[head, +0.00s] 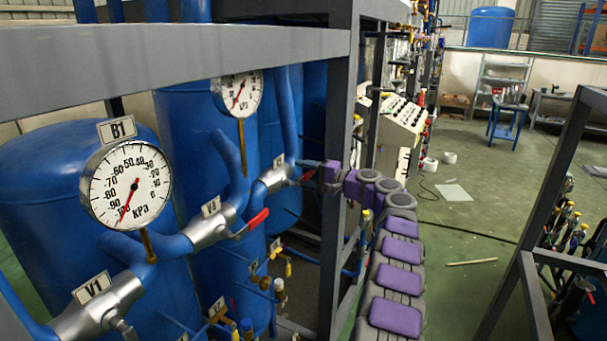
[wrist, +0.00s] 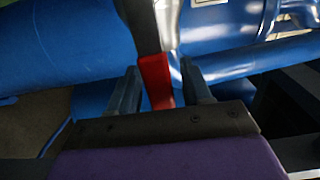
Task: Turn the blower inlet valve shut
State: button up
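My gripper (head: 308,174) reaches in from the right past the grey frame post, at the farthest visible silver valve (head: 272,180) on the blue pipework. In the wrist view, a red valve lever (wrist: 155,80) hangs down between the two fingers of my gripper (wrist: 160,88). The fingers stand apart, with small gaps beside the lever, so it does not look clamped. The lever's upper part is dark metal and joins the silver valve body (wrist: 168,20). In the head view only a small bit of red shows at my gripper. I cannot read that valve's tag.
Nearer along the pipe are a silver valve with a red lever (head: 257,220) and valve V1 (head: 95,310). Gauge B1 (head: 126,185) and a second gauge (head: 238,94) stand above. Blue tanks (head: 60,180) are behind. A grey frame post (head: 338,240) stands close beside my arm.

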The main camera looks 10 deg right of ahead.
jog(key=shift+d, duration=0.3)
jog(key=c, duration=0.4)
jog(key=shift+a, duration=0.25)
grip_shut()
